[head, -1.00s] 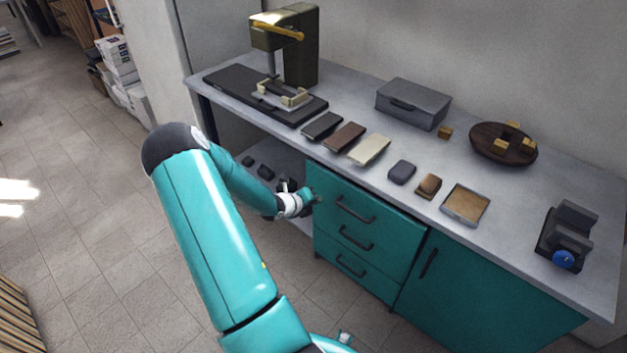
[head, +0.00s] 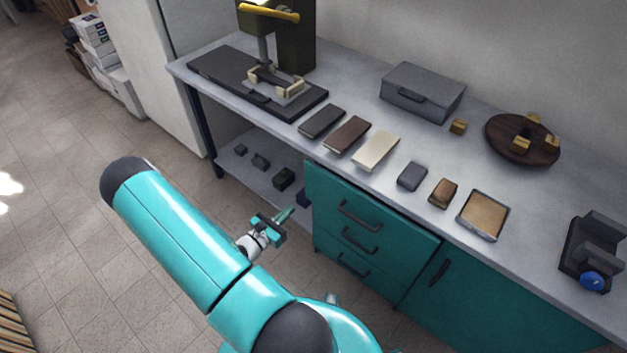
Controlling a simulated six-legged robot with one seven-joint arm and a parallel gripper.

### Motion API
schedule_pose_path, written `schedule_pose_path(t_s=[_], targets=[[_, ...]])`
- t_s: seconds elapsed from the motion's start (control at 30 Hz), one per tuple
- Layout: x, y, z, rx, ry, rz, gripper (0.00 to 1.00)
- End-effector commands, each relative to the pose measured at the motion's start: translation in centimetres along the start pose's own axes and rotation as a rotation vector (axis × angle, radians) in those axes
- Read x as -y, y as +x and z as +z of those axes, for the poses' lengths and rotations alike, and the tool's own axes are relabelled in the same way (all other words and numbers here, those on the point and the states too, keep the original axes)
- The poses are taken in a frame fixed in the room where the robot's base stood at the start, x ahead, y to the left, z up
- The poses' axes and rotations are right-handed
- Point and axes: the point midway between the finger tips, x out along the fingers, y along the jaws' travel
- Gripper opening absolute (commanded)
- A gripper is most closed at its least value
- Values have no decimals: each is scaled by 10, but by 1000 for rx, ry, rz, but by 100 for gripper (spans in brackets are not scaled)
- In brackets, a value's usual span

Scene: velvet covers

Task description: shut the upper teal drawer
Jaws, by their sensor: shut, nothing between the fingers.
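The upper teal drawer (head: 335,192) is the top one in a stack under the grey worktop, with a dark bar handle (head: 360,215). Its front looks flush or nearly flush with the drawers below; I cannot tell whether a small gap is left. My gripper (head: 286,214) is shut and empty. It is to the left of the drawer stack, apart from the drawer front, with its fingers pointing up and right in the picture.
Two lower teal drawers (head: 345,240) and a teal cupboard door (head: 480,295) are beside and below. An open shelf (head: 232,168) with small dark blocks lies left of the drawers. The worktop (head: 345,100) carries a press, coloured covers, a grey box and a round wooden tray.

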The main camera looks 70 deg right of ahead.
Motion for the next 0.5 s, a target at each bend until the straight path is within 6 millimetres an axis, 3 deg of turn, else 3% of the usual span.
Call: schedule_pose_path(t_s=[0.1, 0.23, 0.5], targets=[[4, -4, 0, 10, 20, 7, 0], [7, 6, 0, 9, 21, 3, 0], [9, 55, 0, 8, 21, 1, 0]])
